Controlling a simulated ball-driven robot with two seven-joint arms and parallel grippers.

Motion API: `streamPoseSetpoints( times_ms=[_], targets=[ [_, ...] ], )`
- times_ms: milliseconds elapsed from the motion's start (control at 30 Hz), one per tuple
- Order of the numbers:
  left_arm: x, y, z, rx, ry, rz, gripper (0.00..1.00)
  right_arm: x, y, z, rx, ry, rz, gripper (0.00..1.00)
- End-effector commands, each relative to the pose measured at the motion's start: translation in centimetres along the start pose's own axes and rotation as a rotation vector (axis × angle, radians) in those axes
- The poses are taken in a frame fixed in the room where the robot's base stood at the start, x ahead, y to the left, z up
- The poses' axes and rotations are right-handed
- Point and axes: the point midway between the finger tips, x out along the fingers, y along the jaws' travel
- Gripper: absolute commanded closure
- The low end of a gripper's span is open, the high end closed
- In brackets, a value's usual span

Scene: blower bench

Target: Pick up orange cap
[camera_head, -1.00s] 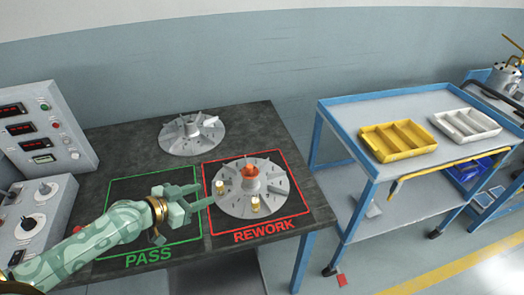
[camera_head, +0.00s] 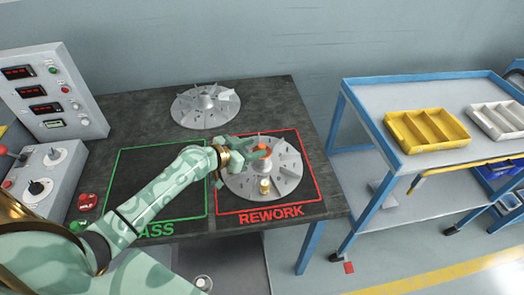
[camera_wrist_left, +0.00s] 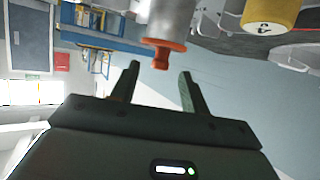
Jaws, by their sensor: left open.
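The orange cap (camera_head: 262,148) sits on the hub of the grey bladed impeller (camera_head: 282,184) in the red REWORK square. It also shows in the left wrist view (camera_wrist_left: 162,52), on the end of the grey hub and just beyond the fingertips. My left gripper (camera_head: 251,152) is beside the cap, its fingers partly in front of the hub. In the left wrist view its two fingers (camera_wrist_left: 158,72) are apart with nothing between them. A gold cylinder (camera_head: 264,186) stands on the impeller's front. My right gripper is in no view.
A second impeller (camera_head: 206,106) lies at the back of the dark bench. The green PASS square (camera_head: 135,172) is empty beneath my left arm. A control panel (camera_head: 50,95) stands at left. A blue cart (camera_head: 385,100) at right holds a yellow tray (camera_head: 405,131) and a white tray (camera_head: 499,113).

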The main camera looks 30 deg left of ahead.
Motion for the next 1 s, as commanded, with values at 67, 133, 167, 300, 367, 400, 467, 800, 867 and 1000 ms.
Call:
streamPoseSetpoints(
  times_ms=[67,133,167,300,367,400,467,800,867,1000],
  targets=[
    [1.6,0.1,-0.1,-0.004,0.003,0.000,0.55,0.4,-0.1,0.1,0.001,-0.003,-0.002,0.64],
    [2.7,0.1,0.0,-0.004,0.001,0.000,0.55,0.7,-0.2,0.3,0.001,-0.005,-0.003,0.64],
    [3.1,0.1,0.0,-0.003,0.001,0.000,0.55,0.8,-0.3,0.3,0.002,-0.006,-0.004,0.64],
    [4.0,0.1,-0.1,-0.002,0.000,0.000,0.55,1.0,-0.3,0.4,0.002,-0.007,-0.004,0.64],
    [4.0,0.1,-0.1,-0.001,0.000,0.000,0.55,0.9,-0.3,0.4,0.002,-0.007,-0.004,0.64],
    [4.0,0.1,-0.1,-0.001,0.000,0.000,0.55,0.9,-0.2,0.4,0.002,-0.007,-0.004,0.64],
    [4.0,0.0,-0.1,0.000,0.000,0.000,0.55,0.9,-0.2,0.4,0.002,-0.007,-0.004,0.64],
    [3.9,0.0,-0.1,-0.001,0.000,0.000,1.00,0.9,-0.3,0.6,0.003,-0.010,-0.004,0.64],
    [3.9,0.0,-0.1,-0.001,0.000,0.000,1.00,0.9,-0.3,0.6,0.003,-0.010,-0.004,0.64],
    [3.8,0.0,-0.3,0.000,0.000,0.000,1.00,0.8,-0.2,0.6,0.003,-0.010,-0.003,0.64]
  ],
)
